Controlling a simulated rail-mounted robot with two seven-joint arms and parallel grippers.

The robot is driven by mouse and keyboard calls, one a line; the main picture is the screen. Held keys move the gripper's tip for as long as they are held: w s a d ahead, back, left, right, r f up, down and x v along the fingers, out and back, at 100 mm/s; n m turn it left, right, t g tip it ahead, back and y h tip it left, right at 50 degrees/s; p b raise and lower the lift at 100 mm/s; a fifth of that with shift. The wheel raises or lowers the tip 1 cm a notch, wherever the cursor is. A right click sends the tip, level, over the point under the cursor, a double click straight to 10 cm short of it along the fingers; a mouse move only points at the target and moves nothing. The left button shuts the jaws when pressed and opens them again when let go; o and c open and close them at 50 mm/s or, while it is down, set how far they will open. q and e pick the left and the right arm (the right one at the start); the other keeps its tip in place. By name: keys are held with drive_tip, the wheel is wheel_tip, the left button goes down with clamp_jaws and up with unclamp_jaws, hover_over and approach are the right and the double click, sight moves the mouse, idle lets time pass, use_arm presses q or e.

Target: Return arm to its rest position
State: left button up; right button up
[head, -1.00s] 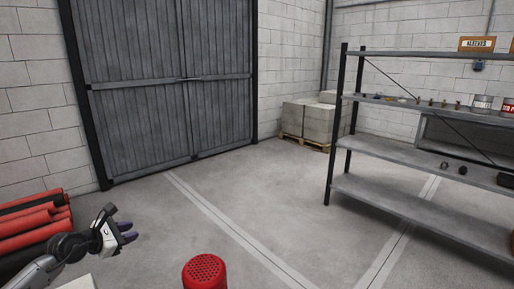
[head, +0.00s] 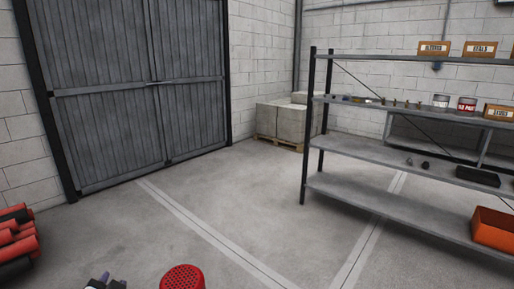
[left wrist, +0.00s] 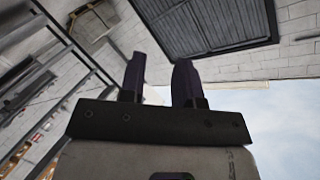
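That view is tilted, with the grey door and the shelf beyond the fingers. My right gripper is in neither view.
A metal shelf (head: 345,198) stands at right, with an orange bin (head: 493,228). Blocks on a pallet (head: 280,122) are at the back. The middle floor is clear.

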use_arm(q)
drive_tip(key=s+d+f+n+g+h+p, duration=0.1)
drive_tip(key=s+d+f+g+h+p, duration=0.2)
drive_tip(key=s+f, duration=0.65)
drive_tip(key=s+d+f+g+h+p, duration=0.15)
drive_tip(key=s+d+f+g, duration=0.35)
drive_tip(key=s, duration=0.7)
drive_tip(key=s+d+f+n+g+h+p, duration=0.1)
drive_tip(key=s+d+f+g+h+p, duration=0.15)
drive_tip(key=s+f, duration=0.65)
drive_tip(key=w+p+v, duration=0.2)
drive_tip(key=p+v, duration=1)
drive_tip(key=w+d+r+p+v, duration=0.1)
drive_tip(key=w+p+v, duration=0.2)
drive_tip(key=p+v, duration=1)
drive_tip(key=w+d+r+p+v, duration=0.1)
drive_tip(key=w+p+v, duration=0.2)
drive_tip(key=p+v, duration=0.9)
drive_tip(key=shift+d+r+p, duration=0.35)
drive_tip(key=shift+p, duration=0.1)
drive_tip(key=shift+t, duration=0.25)
drive_tip(key=shift+s, duration=0.1)
drive_tip(key=shift+f, duration=0.1)
